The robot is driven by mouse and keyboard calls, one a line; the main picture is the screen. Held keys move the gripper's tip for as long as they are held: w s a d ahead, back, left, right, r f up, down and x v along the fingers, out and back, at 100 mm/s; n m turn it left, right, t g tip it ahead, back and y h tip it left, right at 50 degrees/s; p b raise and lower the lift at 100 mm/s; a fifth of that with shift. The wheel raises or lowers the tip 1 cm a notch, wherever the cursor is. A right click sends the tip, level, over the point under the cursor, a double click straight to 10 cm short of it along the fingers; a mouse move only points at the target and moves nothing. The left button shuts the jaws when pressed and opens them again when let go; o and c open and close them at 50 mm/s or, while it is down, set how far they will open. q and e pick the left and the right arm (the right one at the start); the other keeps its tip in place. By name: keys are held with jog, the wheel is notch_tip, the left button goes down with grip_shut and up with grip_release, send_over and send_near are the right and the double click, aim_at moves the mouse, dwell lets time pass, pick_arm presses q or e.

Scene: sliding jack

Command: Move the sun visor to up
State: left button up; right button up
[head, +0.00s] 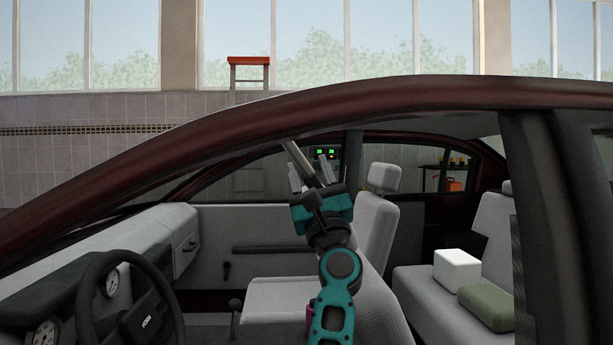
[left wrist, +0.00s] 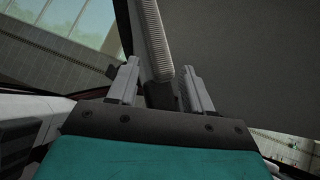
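The sun visor (head: 299,157) shows in the head view as a narrow light-grey slanted bar under the front of the car's roof, seen nearly edge-on and tilted downward. My left gripper (head: 309,173) is raised inside the car, and the visor's lower end runs between its fingers. In the left wrist view the visor (left wrist: 152,40) is a ribbed grey edge passing between the spread fingers of the gripper (left wrist: 160,70). The fingers look open, with a gap at least on the left. Contact on the right finger cannot be told. My right gripper is out of view.
The dark red roof rail (head: 330,97) arches above my arm. The steering wheel (head: 125,300) and dashboard (head: 125,240) are at the left. The front seat (head: 370,235) is close behind my arm. A white box (head: 457,270) and green cushion (head: 487,306) lie on the rear seat.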

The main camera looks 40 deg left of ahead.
pick_arm(q)
jog(key=shift+a+f+g, duration=0.1)
jog(key=shift+g, duration=0.2)
jog(key=shift+s+f, duration=0.1)
jog(key=shift+f, duration=0.1)
jog(key=b+v, duration=0.2)
jog(key=v, duration=1)
jog(key=shift+d+f+b, duration=0.15)
jog(key=shift+d+b, duration=0.05)
jog(key=shift+b, duration=0.15)
jog(key=shift+s, duration=0.1)
jog(key=shift+c, duration=0.2)
